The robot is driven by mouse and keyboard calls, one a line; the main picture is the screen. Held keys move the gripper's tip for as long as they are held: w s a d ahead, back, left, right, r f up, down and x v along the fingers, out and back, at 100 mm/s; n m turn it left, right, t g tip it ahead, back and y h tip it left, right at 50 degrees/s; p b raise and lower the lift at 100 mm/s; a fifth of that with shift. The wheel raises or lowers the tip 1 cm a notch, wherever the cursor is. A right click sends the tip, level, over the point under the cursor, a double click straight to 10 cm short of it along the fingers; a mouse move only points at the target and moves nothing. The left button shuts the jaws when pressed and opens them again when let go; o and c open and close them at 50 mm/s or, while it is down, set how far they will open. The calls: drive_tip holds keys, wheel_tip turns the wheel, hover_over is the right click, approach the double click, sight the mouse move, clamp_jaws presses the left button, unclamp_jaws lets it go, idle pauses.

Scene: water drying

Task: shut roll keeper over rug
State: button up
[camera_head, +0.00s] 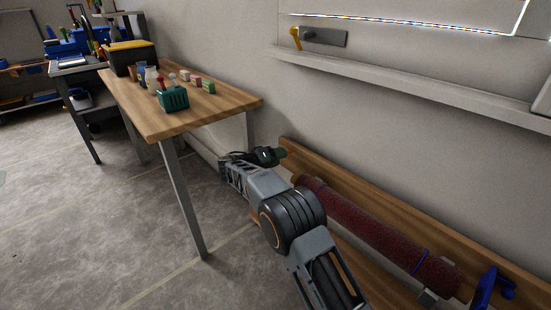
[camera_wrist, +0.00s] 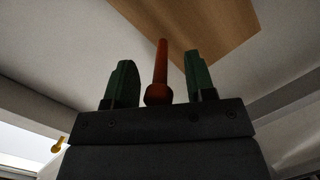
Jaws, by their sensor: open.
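The rug (camera_head: 375,240) is a long dark red roll lying along a wooden bench against the wall, at the lower right of the head view. A thin blue band (camera_head: 420,262) circles it near its right end. A blue upright piece (camera_head: 486,287), probably the roll keeper, stands right of that end, apart from the rug. My gripper (camera_head: 278,155) is open, above and left of the rug's far end, away from the blue piece. In the wrist view its green fingers (camera_wrist: 160,85) stand apart, with an orange-red rod (camera_wrist: 162,70) between them and gaps on both sides.
A wooden table (camera_head: 150,120) at the left holds a green basket (camera_head: 173,99), bottles and small blocks. A wall ledge (camera_head: 400,88) runs above the rug, with a yellow hook (camera_head: 296,38) above it. The floor at lower left is clear.

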drive_tip(key=p+v, duration=0.4)
drive_tip(key=v, duration=0.9)
drive_tip(key=shift+s+a, duration=0.3)
drive_tip(key=shift+r, duration=0.15)
drive_tip(key=s+d+r+g+y+p, duration=0.2)
drive_tip(key=s+d+r+g+p, duration=0.1)
drive_tip(key=d+r+p, duration=0.6)
drive_tip(key=s+d+r+g+y+p, duration=0.3)
drive_tip(key=d+r+p, duration=0.5)
drive_tip(key=r, duration=0.4)
drive_tip(key=s+d+r+y+p, duration=0.4)
drive_tip(key=s+r+p, duration=0.4)
drive_tip(key=s, duration=0.3)
drive_tip(key=s+d+r+y+p, duration=0.4)
drive_tip(key=s+d+r+p, duration=0.2)
drive_tip(key=s+r+p, duration=0.3)
drive_tip(key=s+p, duration=0.2)
drive_tip(key=shift+s, duration=0.3)
drive_tip(key=shift+d, duration=0.1)
